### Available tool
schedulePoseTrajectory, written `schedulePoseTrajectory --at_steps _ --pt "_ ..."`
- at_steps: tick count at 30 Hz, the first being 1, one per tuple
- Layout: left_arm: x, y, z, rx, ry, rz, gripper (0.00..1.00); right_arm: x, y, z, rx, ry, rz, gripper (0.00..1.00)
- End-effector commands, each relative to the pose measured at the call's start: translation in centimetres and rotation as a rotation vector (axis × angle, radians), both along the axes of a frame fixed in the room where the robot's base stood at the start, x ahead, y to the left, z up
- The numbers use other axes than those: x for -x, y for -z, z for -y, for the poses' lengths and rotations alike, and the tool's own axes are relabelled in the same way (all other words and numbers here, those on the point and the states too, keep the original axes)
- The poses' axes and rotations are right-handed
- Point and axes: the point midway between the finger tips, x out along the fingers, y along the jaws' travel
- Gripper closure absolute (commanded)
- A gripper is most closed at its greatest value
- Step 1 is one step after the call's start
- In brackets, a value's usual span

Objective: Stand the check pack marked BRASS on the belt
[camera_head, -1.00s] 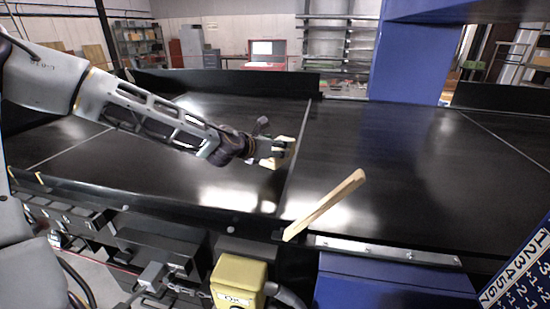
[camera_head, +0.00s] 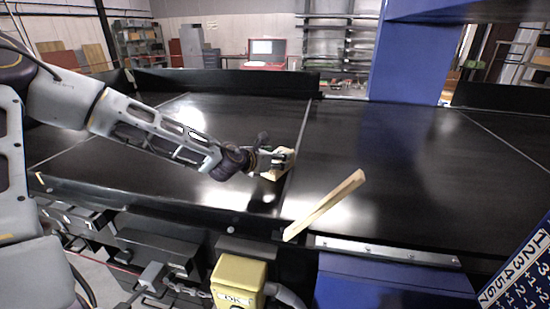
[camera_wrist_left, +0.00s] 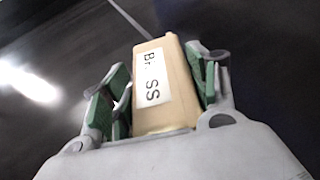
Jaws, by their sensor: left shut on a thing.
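The check pack (camera_wrist_left: 163,88) is a tan block with a white label that reads "Brass" in the left wrist view. My left gripper (camera_wrist_left: 158,85) is shut on it, with a green-padded finger on each side. In the head view the pack (camera_head: 272,174) shows partly behind the fingers of my left gripper (camera_head: 284,158). They are over the black belt (camera_head: 380,160), just left of a seam line across it. I cannot tell whether the pack touches the belt. My right gripper is not in view.
A wooden bar (camera_head: 325,206) slants up at the belt's near edge, right of the gripper. A yellow box (camera_head: 238,283) stands in front of the belt. A blue post (camera_head: 408,55) rises behind it. The belt to the right is clear.

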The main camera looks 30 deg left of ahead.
Motion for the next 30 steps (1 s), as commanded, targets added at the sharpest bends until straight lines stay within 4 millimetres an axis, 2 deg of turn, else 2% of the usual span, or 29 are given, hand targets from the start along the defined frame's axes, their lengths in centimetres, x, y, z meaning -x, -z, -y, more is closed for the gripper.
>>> schedulePoseTrajectory --at_steps 6,7,12,30 --pt "-0.06 0.10 0.00 0.000 -0.001 0.003 0.79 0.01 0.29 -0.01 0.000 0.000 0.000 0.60" --pt "0.00 0.17 -0.01 0.000 0.000 0.000 0.37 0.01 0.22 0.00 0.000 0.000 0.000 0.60" --pt "0.00 0.14 -0.01 0.000 0.000 0.000 0.17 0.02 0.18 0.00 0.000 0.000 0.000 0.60" --pt "0.17 -0.17 -0.03 0.000 0.000 0.001 0.17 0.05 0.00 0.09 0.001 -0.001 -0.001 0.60"
